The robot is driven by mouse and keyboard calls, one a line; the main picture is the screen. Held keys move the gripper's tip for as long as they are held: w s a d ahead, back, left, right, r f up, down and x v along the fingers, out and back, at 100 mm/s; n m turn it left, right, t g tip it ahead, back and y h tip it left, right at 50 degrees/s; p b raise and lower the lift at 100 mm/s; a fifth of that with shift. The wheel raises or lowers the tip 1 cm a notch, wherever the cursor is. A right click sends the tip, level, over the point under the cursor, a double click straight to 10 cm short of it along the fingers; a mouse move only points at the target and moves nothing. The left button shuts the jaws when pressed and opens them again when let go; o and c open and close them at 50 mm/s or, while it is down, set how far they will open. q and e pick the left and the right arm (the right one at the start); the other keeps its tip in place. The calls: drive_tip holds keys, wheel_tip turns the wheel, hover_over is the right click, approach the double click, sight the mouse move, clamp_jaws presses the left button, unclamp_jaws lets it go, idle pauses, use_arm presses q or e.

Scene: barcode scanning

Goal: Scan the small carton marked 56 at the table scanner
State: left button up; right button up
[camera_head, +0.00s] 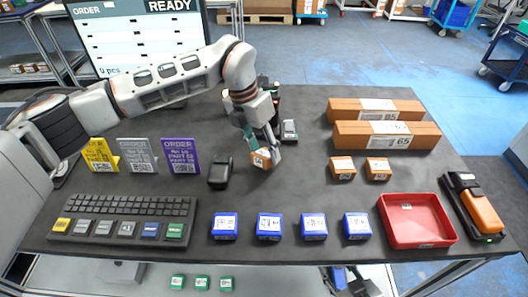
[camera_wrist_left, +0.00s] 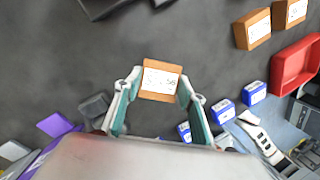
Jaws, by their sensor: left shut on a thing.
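My left gripper (camera_head: 262,150) reaches down from the arm and is shut on a small brown carton (camera_head: 261,159). In the left wrist view, the carton (camera_wrist_left: 160,80) sits between the fingertips, its white label facing the camera with a small printed number that looks like 56. The carton appears held above the dark table. A small black device (camera_head: 220,172) stands left of the carton. Another dark device with a pale face (camera_head: 289,131) stands behind it to the right. I cannot tell for sure which is the table scanner.
Two small brown cartons (camera_head: 342,168) and two long ones (camera_head: 386,135) stand right. Several blue boxes (camera_head: 269,226) line the front beside a red tray (camera_head: 416,219). An orange handheld device (camera_head: 481,211) lies far right. A keyboard (camera_head: 130,206) and order signs (camera_head: 180,156) stand left.

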idle(0.4)
use_arm(q)
drive_tip(key=s+r+p, duration=0.2)
drive_tip(key=s+r, duration=0.8)
drive_tip(key=s, duration=0.2)
drive_tip(key=shift+s, duration=0.4)
